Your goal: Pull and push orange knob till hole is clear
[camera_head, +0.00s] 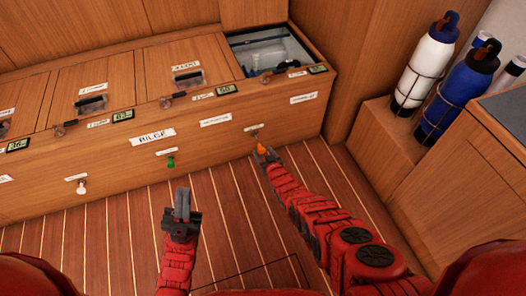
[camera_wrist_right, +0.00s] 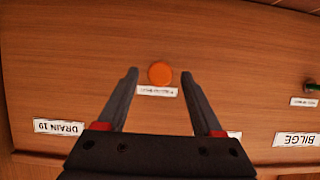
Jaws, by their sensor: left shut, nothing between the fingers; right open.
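The orange knob (camera_head: 261,148) is on the wooden front panel, low and right of the BILGE label. In the right wrist view the knob (camera_wrist_right: 160,73) is a round orange disc with a small white label just below it. My right gripper (camera_head: 261,157) is open and at the knob in the head view. My left gripper (camera_head: 183,190) is shut and empty above the floor. No hole is clearly visible.
A green knob (camera_head: 170,160) and a white knob (camera_head: 81,187) sit further left on the panel. An open compartment (camera_head: 240,38) is in the bench top. White (camera_head: 425,65) and blue (camera_head: 455,100) bottles stand at the right. The planked floor (camera_head: 110,240) is clear.

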